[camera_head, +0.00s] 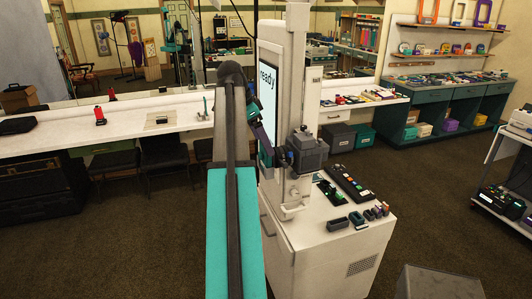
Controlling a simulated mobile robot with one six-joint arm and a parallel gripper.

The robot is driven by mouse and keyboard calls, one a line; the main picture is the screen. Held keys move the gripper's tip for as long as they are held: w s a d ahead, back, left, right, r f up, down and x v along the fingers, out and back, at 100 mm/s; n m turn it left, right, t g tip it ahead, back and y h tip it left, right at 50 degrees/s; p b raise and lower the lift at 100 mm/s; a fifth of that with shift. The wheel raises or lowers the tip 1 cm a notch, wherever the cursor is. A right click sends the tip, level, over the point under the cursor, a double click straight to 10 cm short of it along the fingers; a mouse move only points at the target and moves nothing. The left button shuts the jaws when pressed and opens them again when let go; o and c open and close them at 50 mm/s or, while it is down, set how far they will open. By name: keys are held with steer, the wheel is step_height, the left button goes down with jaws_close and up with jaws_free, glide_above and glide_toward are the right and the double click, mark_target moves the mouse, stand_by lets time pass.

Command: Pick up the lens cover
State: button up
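I cannot make out for certain which thing is the lens cover. A grey box-shaped device (308,152) is mounted on the white column of a kiosk, and no separate cover can be told on it. Several small dark and coloured pieces (358,219) lie on the kiosk's top, too small to name. My teal and dark arm rises in front of the kiosk and bends down towards its left side. My gripper (267,152) is at the arm's far end, close to the screen's lower edge. Its fingers are too small and dark to tell their state.
The white kiosk (312,250) has a screen (267,85) reading "ready". Its top carries a black button panel (347,182). A long white counter (60,138) stands behind, with a red item (100,116). A grey block (430,283) is at lower right.

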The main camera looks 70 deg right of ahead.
steer(key=shift+p+x, duration=0.55)
steer(key=shift+x, duration=0.95)
steer(key=c, duration=1.1)
steer(key=shift+r, duration=0.15)
steer(key=shift+c, duration=0.2)
step_height(320, 180, up, 18)
steer(key=p, duration=0.1)
stand_by(0.5)
steer(key=shift+s+d, duration=0.1)
steer(key=shift+s, duration=0.05)
